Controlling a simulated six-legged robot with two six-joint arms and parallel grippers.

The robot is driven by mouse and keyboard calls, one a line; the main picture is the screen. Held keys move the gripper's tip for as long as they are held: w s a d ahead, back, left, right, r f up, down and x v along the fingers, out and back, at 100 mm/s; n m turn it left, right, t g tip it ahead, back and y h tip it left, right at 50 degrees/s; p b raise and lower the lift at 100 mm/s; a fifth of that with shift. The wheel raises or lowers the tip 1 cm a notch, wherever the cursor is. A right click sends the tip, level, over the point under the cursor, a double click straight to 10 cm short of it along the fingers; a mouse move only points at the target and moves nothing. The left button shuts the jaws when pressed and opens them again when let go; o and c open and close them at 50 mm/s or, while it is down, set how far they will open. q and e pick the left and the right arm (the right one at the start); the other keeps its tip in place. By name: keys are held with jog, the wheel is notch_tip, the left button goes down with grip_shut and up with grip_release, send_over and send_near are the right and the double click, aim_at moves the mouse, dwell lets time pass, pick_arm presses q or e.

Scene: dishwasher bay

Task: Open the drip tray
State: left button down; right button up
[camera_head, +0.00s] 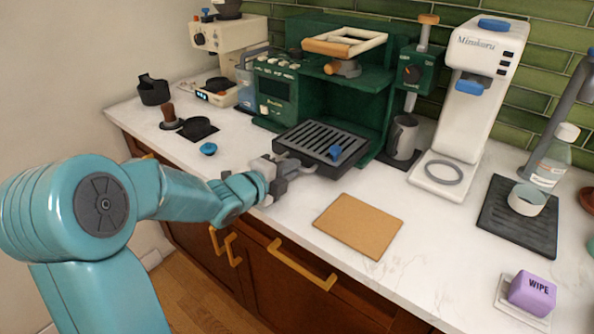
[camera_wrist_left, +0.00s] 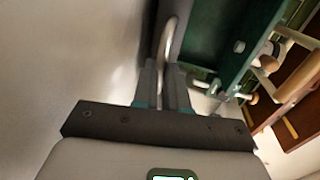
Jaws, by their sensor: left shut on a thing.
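The drip tray (camera_head: 312,136) is a dark slotted tray at the foot of the green coffee machine (camera_head: 327,79). It juts out from the machine's front over the counter. A small blue block lies on its grate (camera_head: 335,152). My left gripper (camera_head: 292,166) is at the tray's front edge, shut on the tray's metal handle. In the left wrist view the curved handle (camera_wrist_left: 167,38) runs between the two fingers (camera_wrist_left: 164,85). The part of the handle inside the fingers is hidden. My right gripper is not in view.
A tan board (camera_head: 358,226) lies on the white counter in front of the tray. A small blue knob-like thing (camera_head: 208,149) is left of the gripper. A white dispenser (camera_head: 465,110) stands right of the machine. Drawer handles (camera_head: 300,265) stick out below the counter edge.

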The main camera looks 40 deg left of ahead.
pick_arm(q)
jog(key=shift+v, duration=1.15)
jog(key=shift+f, duration=0.15)
jog(key=shift+w, duration=0.1)
jog(key=c, duration=1.2)
grip_release()
jog(key=shift+a, duration=0.1)
jog(key=shift+o, duration=0.2)
jog(key=v, duration=1.6)
jog(key=shift+p, duration=0.35)
